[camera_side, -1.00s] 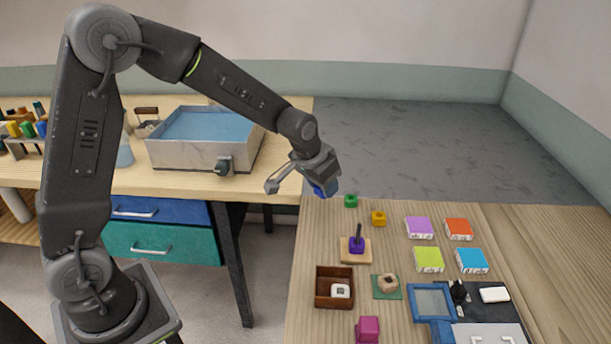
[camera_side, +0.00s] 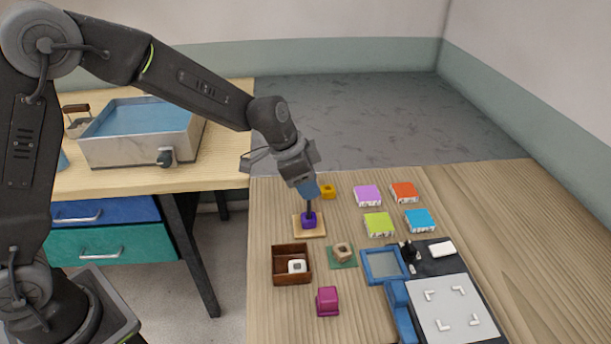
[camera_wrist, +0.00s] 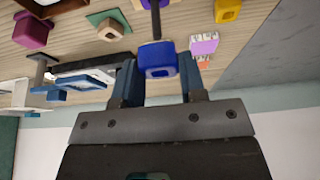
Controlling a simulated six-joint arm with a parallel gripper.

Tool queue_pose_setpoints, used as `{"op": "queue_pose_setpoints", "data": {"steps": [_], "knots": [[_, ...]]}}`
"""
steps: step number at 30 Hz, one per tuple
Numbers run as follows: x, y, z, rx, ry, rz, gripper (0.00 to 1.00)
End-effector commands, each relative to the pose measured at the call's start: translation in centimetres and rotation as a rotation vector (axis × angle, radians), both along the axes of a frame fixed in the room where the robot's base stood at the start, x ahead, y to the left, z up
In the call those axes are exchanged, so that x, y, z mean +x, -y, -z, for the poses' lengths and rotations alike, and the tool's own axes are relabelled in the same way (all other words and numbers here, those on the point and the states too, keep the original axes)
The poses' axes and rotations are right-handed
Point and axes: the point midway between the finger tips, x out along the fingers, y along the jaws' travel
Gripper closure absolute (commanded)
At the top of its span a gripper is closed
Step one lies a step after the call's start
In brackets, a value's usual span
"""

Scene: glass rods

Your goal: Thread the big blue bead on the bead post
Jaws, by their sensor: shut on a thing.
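In the side view my gripper (camera_side: 308,188) is right over the post, and the post's top meets the blue shape at the fingers. The wrist view shows the post (camera_wrist: 156,18) running to the bead's edge. I cannot tell whether its tip is inside the hole.
A yellow bead (camera_side: 328,192) sits close behind the post. A brown box (camera_side: 292,277) holding a white bead, a green mat (camera_side: 348,262) with a wooden block and a magenta block (camera_side: 327,300) are in front. Coloured packs (camera_side: 379,224) and a blue frame (camera_side: 385,266) lie to the right.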

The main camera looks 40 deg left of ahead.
Motion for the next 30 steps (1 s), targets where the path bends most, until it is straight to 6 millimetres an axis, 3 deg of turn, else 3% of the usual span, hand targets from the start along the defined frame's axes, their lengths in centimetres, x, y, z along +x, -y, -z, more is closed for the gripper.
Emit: {"op": "queue_pose_setpoints", "data": {"steps": [18,30], "knots": [[-0.1,0.0,4.0,0.000,-0.002,-0.001,0.85],[0.0,0.0,4.8,0.001,-0.001,-0.002,0.85]]}}
